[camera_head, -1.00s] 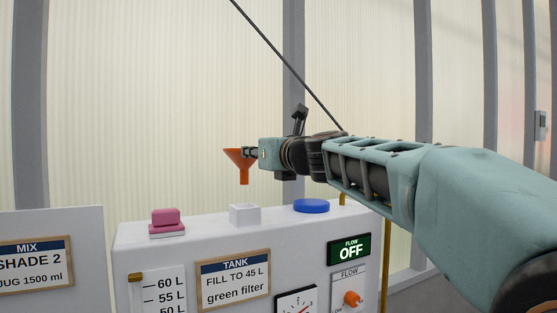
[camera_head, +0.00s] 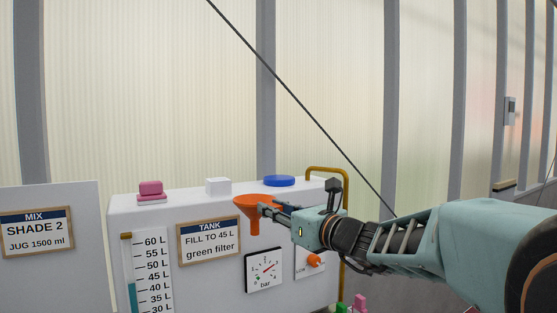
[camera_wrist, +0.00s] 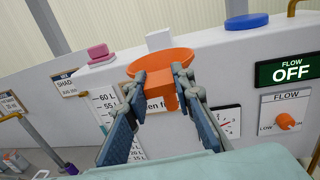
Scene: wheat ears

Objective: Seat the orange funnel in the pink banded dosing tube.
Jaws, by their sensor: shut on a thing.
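The orange funnel (camera_head: 252,204) is held upright, wide mouth up and spout down, in front of the white tank's panel in the head view. My gripper (camera_head: 267,211) is shut on it from the right. In the wrist view the orange funnel (camera_wrist: 163,62) sits between the tips of both fingers of my gripper (camera_wrist: 158,82), with its spout partly showing below. No dosing tube with pink bands can be made out. Small pink pieces (camera_head: 360,302) show at the bottom edge of the head view, too cut off to tell what they are.
The white tank (camera_head: 130,215) stands close behind the funnel. On its top are a pink block (camera_head: 151,188), a white square piece (camera_head: 218,186) and a blue disc (camera_head: 279,181). Its front carries a gauge (camera_head: 264,269) and an orange flow knob (camera_head: 315,260). A yellow rail (camera_head: 345,185) rises at its right.

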